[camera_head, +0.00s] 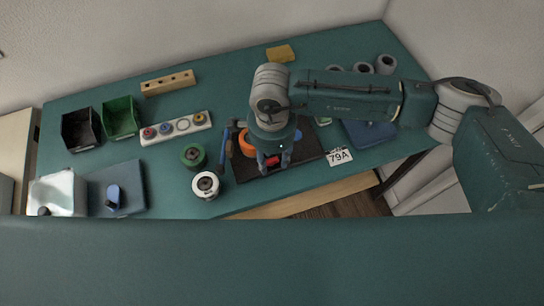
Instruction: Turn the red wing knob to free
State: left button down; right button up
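A small red part, which looks like the red wing knob (272,161), shows low on the dark board fixture (302,164) at the front middle of the table. My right gripper (274,164) points down over the fixture, with its fingertips at the two sides of the red part. I cannot tell whether the fingers touch it or grip it. The gripper and wrist hide much of the fixture and the knob's wing angle. My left gripper is not in view.
A blue-handled tool (227,145) and an orange roll (247,142) are left of the gripper. Green (194,156) and white (206,185) spools stand nearby. A "79A" card (339,157) lies right. A white strip with coloured knobs (176,128) and bins (121,117) are farther left.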

aim_at(272, 161)
notch_tip(272, 161, up, 12)
dwell(0.5)
dwell(0.3)
